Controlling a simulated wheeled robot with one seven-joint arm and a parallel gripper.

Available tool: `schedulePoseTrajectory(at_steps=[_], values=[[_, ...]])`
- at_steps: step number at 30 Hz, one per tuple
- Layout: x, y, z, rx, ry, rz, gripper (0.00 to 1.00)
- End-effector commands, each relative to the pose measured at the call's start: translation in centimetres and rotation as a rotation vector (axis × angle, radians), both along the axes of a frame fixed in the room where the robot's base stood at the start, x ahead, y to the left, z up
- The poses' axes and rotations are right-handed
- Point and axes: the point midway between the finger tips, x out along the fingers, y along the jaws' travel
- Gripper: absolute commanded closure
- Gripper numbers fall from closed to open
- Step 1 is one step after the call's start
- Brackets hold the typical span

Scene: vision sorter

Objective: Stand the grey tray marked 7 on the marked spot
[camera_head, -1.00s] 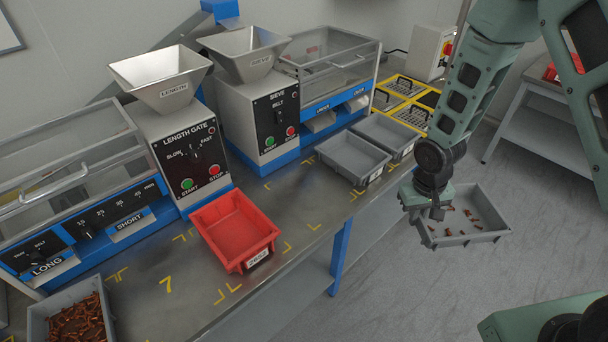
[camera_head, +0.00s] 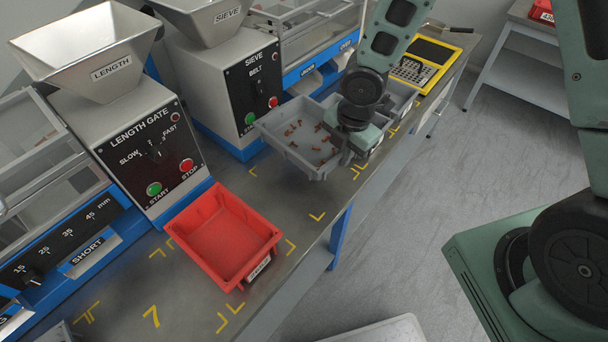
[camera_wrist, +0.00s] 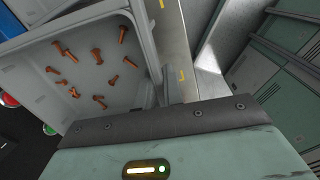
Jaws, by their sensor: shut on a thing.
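My gripper (camera_head: 338,150) is shut on the near right wall of a grey tray (camera_head: 273,144) and holds it over the bench beside the sieve machine. Several copper-coloured screws lie in the tray; it also shows in the wrist view (camera_wrist: 124,82). No number can be read on it. In the wrist view my gripper (camera_wrist: 160,95) closes on the tray's wall. A yellow 7 (camera_head: 152,316) is painted on the bench, with yellow corner marks (camera_head: 228,317) around a bare spot to the left of the red tray.
A red tray (camera_head: 222,238) stands on the bench between the held tray and the painted 7. Other grey trays (camera_head: 398,100) stand behind my gripper. The length gate machine (camera_head: 150,150) and sieve machine (camera_head: 240,90) line the back. A yellow-framed panel (camera_head: 425,68) lies at the far end.

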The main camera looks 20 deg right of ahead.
Motion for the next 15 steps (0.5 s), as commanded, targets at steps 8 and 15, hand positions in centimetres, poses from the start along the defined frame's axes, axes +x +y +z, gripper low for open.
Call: schedulePoseTrajectory(at_steps=[8,15], values=[[-0.2,0.6,-2.7,-0.002,0.001,0.122,1.0],[-0.1,0.6,-5.9,0.0,0.0,0.116,1.0]])
